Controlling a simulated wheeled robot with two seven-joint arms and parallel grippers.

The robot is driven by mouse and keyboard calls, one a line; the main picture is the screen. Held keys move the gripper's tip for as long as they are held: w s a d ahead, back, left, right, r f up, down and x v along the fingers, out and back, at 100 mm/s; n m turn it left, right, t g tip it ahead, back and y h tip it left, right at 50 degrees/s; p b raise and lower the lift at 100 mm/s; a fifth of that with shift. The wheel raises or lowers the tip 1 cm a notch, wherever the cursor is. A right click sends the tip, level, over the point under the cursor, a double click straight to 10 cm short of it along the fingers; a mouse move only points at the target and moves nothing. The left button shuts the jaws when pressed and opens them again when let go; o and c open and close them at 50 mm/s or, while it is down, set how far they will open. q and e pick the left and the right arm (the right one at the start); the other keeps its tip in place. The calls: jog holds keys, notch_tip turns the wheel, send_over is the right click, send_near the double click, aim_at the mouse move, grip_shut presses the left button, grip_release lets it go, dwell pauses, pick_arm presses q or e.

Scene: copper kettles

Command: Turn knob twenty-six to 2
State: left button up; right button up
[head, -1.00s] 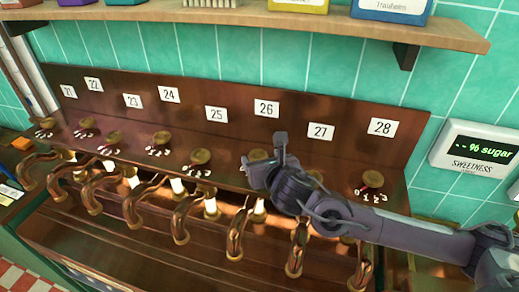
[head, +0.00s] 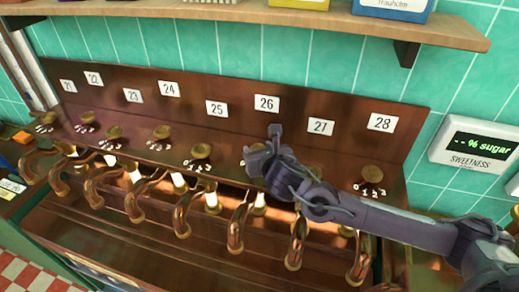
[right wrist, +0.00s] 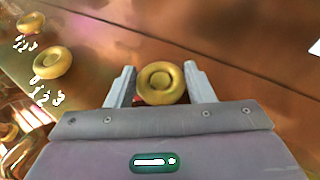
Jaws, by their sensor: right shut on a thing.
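Knob twenty-six is a round brass knob (right wrist: 162,82) below the white label 26 (head: 266,103) on the wooden back panel. My right gripper (head: 260,147) is at this knob and hides most of it in the head view. In the right wrist view my right gripper (right wrist: 161,86) has one finger on each side of the knob and is shut on it. A small bit of red shows beside the left finger. The number scale of this knob is hidden, so its setting cannot be read. My left gripper is not in view.
Knob 25 (head: 201,151) is to the left and knob 28 (head: 372,173) to the right, with 0–3 scales. Curved copper spouts (head: 240,215) line the front below. A wooden shelf (head: 250,12) is above. A sweetness display (head: 474,144) hangs at right.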

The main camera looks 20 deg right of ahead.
jog(key=shift+n, duration=0.3)
jog(key=shift+d+n+y, duration=0.15)
jog(key=shift+n+y, duration=0.35)
jog(key=shift+y, duration=0.3)
jog(key=shift+d+f+n+g+y, duration=0.15)
jog(key=shift+n+g+y, duration=0.15)
jog(key=shift+n+y, duration=0.65)
jog(key=n+g+y+b, duration=0.1)
jog(key=n+y+b, duration=0.1)
jog(key=b, duration=0.1)
jog(key=n+g+y+b, duration=0.1)
jog(key=n+y+b, duration=0.1)
jog(key=b, duration=0.1)
jog(key=n+g+y+b, duration=0.2)
jog(key=b, duration=0.1)
jog(key=shift+w+d+f+y, duration=0.1)
jog(key=shift+w+d+y, duration=0.05)
jog(key=shift+w+y, duration=0.15)
jog(key=shift+r+n+g+y+b, duration=0.2)
jog(key=shift+n+g+y+b, duration=0.55)
jog(key=shift+n+g+b, duration=0.35)
jog(key=o, duration=1)
jog(key=shift+s, duration=0.1)
